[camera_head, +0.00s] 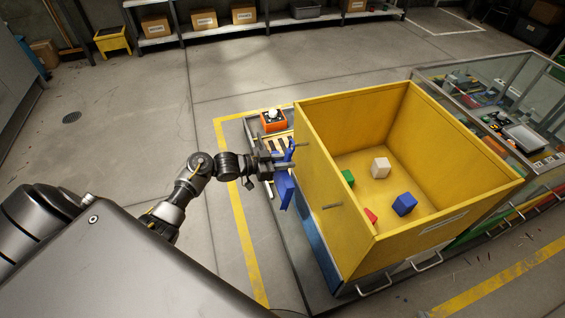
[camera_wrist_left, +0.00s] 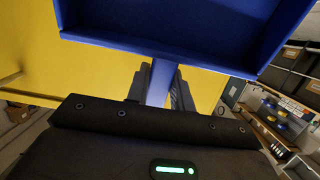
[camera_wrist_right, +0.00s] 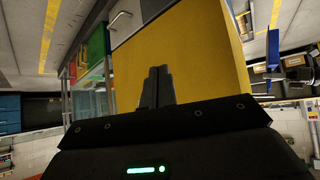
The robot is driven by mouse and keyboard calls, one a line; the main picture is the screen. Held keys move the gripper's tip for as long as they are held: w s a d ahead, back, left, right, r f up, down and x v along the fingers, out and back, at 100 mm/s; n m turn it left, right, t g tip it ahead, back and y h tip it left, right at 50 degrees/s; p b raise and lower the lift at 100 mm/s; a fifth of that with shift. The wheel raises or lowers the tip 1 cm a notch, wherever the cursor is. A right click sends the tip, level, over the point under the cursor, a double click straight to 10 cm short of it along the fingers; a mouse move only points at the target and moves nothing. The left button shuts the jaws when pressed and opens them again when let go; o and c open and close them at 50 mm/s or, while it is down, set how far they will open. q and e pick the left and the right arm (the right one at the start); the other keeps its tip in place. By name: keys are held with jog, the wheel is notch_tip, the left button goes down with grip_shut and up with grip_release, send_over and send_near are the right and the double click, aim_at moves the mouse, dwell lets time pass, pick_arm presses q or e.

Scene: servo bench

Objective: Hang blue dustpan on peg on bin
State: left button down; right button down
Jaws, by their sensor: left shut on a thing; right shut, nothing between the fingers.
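The blue dustpan (camera_head: 285,190) is beside the left outer wall of the yellow bin (camera_head: 330,225). My left gripper (camera_head: 277,163) is shut on its handle. In the left wrist view the handle (camera_wrist_left: 160,82) is between the fingers and the pan (camera_wrist_left: 190,30) is beyond them. A thin peg (camera_head: 332,206) sticks out of the bin's wall, apart from the dustpan; a peg also shows in the left wrist view (camera_wrist_left: 12,78). Whether the handle touches the wall, I cannot tell. My right gripper (camera_wrist_right: 156,85) is shut and empty, facing the bin's yellow wall; the head view does not show it.
The bin holds a white block (camera_head: 381,167), a green block (camera_head: 347,178), a blue block (camera_head: 404,204) and a red block (camera_head: 371,215). An orange box (camera_head: 273,121) stands behind the dustpan. A glass-sided case (camera_head: 500,95) adjoins the bin at right. Floor at left is clear.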

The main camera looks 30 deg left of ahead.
pick_arm(q)
jog(key=shift+w+d+b, duration=0.3)
jog(key=shift+w+d, duration=0.15)
jog(key=shift+w, duration=0.05)
jog(key=shift+w+d+f, duration=0.35)
jog(key=shift+w+f, duration=0.1)
pick_arm(e)
jog(key=shift+w+a+r+n+t+y, duration=0.3)
jog(key=shift+w+a+r+t+y, duration=0.3)
jog(key=shift+w+a+r+t, duration=0.6)
jog(key=shift+s, duration=0.15)
pick_arm(q)
jog(key=c, duration=1.1)
grip_release()
jog(key=p+v, duration=0.1)
jog(key=v, duration=0.9)
jog(key=shift+s+a+p, duration=0.2)
jog(key=shift+s+p, duration=0.15)
jog(key=shift+p, duration=0.05)
pick_arm(e)
jog(key=s+d+f+m+g+h, duration=0.1)
jog(key=s+d+f+g+h, duration=0.1)
jog(key=s+d+f+g, duration=0.2)
jog(key=shift+s+d+f+g, duration=0.2)
jog(key=shift+s+d+g, duration=0.25)
jog(key=shift+s, duration=0.25)
